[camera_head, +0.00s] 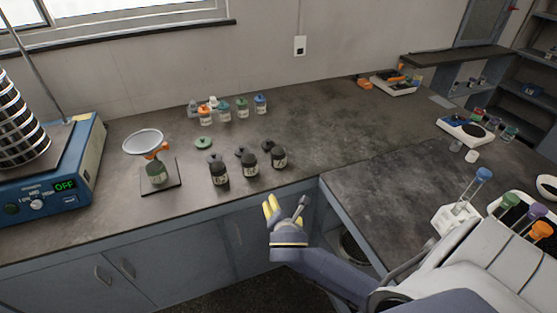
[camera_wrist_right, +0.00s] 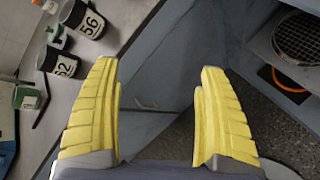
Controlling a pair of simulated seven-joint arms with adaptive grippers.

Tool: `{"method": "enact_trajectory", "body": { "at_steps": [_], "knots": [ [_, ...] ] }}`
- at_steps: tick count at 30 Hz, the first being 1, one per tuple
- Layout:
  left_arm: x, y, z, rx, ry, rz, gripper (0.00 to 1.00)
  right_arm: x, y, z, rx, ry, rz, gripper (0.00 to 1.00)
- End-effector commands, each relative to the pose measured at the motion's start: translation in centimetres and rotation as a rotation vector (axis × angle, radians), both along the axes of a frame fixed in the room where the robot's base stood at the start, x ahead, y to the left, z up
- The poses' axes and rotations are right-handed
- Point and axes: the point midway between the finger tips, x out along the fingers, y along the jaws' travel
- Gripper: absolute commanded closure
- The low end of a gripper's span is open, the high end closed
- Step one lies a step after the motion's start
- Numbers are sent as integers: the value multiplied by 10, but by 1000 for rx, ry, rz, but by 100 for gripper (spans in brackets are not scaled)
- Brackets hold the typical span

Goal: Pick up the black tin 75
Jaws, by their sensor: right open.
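Three black tins stand in a row near the counter's front edge: a left one (camera_head: 218,172), a middle one (camera_head: 249,163) and a right one (camera_head: 278,157). Their labels are too small to read in the head view. The right wrist view shows two black tins, one reading 56 (camera_wrist_right: 85,20) and one apparently reading 62 (camera_wrist_right: 60,63). I cannot read 75 on any tin. My right gripper (camera_head: 283,206) is open and empty, in front of the counter edge, apart from the tins; its yellow fingers also show in the right wrist view (camera_wrist_right: 160,105). My left gripper is out of view.
Several coloured-lid jars (camera_head: 225,111) stand behind. A blue shaker (camera_head: 60,180) is at far left. A white tube rack (camera_head: 455,217) is at right.

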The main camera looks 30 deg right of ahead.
Motion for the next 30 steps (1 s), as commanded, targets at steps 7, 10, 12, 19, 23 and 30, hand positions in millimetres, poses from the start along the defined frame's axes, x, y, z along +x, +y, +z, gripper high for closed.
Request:
{"method": "enact_trajectory", "body": {
  "at_steps": [7,10,12,19,23,30],
  "knots": [
    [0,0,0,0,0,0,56,66,-23,41,-429,103,199,23],
    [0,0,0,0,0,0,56,80,-31,51,-540,140,239,23],
    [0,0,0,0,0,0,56,87,-34,56,-592,158,256,23],
    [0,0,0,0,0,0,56,104,-45,58,-660,182,276,23],
    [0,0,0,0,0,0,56,121,-57,50,-661,184,275,23],
    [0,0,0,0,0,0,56,155,-79,34,-659,182,274,23]
  ]
}}
